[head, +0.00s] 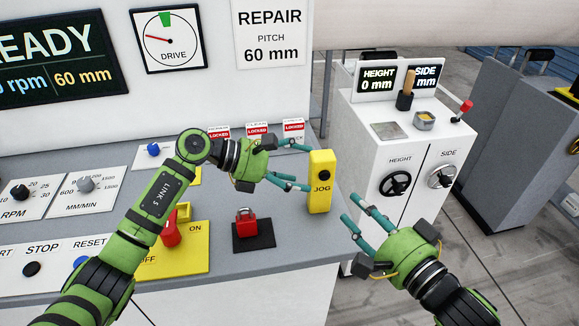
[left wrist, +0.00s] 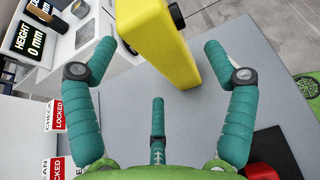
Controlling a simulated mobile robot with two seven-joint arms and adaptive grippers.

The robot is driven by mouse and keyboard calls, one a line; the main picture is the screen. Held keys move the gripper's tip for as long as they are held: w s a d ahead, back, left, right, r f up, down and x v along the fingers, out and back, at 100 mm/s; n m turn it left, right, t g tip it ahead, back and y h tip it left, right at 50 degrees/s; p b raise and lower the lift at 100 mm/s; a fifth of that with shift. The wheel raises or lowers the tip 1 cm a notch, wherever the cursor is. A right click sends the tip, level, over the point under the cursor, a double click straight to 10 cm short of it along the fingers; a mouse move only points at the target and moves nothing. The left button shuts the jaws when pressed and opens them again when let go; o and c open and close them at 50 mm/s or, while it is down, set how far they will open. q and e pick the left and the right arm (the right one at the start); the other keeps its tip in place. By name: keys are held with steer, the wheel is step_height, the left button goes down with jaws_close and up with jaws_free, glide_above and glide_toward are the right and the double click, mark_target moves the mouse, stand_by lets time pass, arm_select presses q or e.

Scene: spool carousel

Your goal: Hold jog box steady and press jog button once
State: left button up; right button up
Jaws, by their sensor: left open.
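The yellow jog box (head: 319,198) stands upright near the right end of the grey console, with its black button (head: 326,175) on the face above the word JOG. My left gripper (head: 305,168) is open just left of the box, fingers pointing at it. In the left wrist view the box (left wrist: 165,45) is ahead, between the spread fingertips (left wrist: 160,50), and no finger clearly touches it. The button (left wrist: 177,15) shows on its far right side. My right gripper (head: 355,235) is open and empty to the lower right of the box, fingers pointing toward it.
Red and white locked tags (head: 257,132) stand behind my left gripper. A white cabinet (head: 425,160) with height and side wheels stands to the right, past a gap. The yellow off/on switch plate (head: 190,258) is at front left.

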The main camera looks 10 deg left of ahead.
mark_target(309, 173)
arm_select(q)
steer(key=x, duration=0.5)
steer(key=shift+w+d, duration=0.1)
steer(key=shift+d, duration=0.15)
steer(key=c, duration=1.4)
steer(key=shift+c, duration=0.2)
arm_select(e)
jaws_close()
